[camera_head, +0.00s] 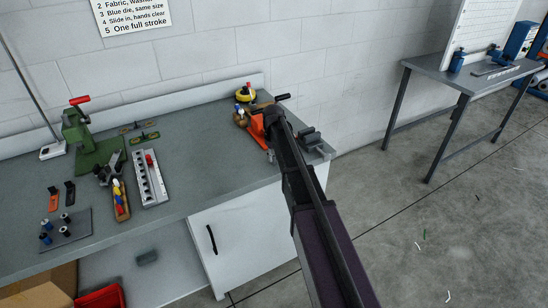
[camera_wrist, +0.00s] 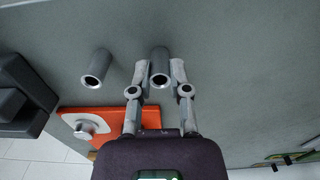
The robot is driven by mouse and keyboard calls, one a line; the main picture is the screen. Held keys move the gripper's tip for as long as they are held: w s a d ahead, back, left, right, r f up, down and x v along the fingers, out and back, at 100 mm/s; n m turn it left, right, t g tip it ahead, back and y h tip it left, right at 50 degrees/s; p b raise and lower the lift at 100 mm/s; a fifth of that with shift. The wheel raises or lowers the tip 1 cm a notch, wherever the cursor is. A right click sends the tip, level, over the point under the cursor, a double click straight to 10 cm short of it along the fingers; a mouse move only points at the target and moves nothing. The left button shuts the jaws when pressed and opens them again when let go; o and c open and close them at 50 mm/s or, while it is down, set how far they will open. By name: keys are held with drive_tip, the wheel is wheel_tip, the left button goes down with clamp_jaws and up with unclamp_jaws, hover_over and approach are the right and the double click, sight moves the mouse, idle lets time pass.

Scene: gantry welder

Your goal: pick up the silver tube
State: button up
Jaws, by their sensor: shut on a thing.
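In the wrist view, a silver tube (camera_wrist: 160,63) stands on the grey bench top with its open end towards the camera. My gripper (camera_wrist: 159,73) has one finger on each side of this tube and is shut on it. A second, similar grey tube (camera_wrist: 97,67) stands to the left, apart from the fingers. In the head view my arm hides the gripper and the held tube. I cannot tell whether the held tube is clear of the bench.
A green press (camera_head: 77,128), a grey rack (camera_head: 149,178) and a wooden tray (camera_head: 121,210) occupy the bench further left.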

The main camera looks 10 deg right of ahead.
sight(274, 163)
drive_tip(key=shift+r+p, duration=1.8)
drive_tip(key=shift+r, duration=0.1)
drive_tip(key=s+a+r+p, duration=0.1)
drive_tip(key=s+a, duration=0.1)
drive_tip(key=s, duration=1.4)
drive_tip(key=shift+w+d, duration=0.1)
drive_tip(key=shift+d, duration=0.15)
